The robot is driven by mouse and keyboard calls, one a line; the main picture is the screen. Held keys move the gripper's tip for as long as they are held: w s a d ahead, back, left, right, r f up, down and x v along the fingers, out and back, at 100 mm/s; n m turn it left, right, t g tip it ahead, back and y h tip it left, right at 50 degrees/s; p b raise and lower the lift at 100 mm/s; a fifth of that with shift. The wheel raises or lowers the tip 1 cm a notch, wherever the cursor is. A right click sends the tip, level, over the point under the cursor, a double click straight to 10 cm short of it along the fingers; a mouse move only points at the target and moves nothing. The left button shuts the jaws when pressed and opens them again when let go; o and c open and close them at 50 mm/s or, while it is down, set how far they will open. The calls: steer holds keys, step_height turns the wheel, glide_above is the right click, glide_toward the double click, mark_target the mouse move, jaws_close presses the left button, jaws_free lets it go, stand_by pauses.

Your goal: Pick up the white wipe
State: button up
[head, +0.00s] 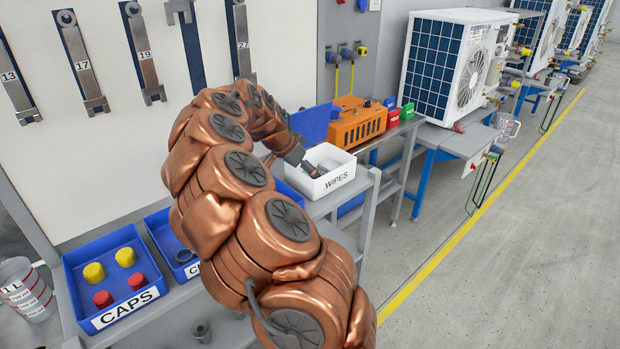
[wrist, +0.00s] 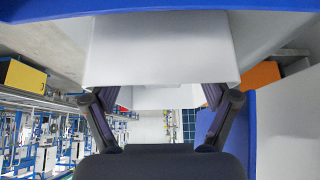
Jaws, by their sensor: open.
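The white bin labelled WIPES (head: 337,181) stands on the grey bench in the head view. Pale material shows inside it, but I cannot make out a separate wipe there. My gripper (head: 313,171) reaches down at the bin's left side, with its dark tip over the opening and partly hidden by my arm. In the wrist view, my gripper (wrist: 161,95) has its two dark fingers spread wide apart. Nothing is clearly gripped.
A blue CAPS bin (head: 120,285) with red and yellow caps stands at lower left, next to another blue bin, partly hidden. An orange machine (head: 357,122) and a blue panel (head: 309,124) stand behind the WIPES bin. The floor (head: 530,240) at right is clear.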

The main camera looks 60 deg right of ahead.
steer(key=shift+x, duration=1.3)
steer(key=c, duration=0.6)
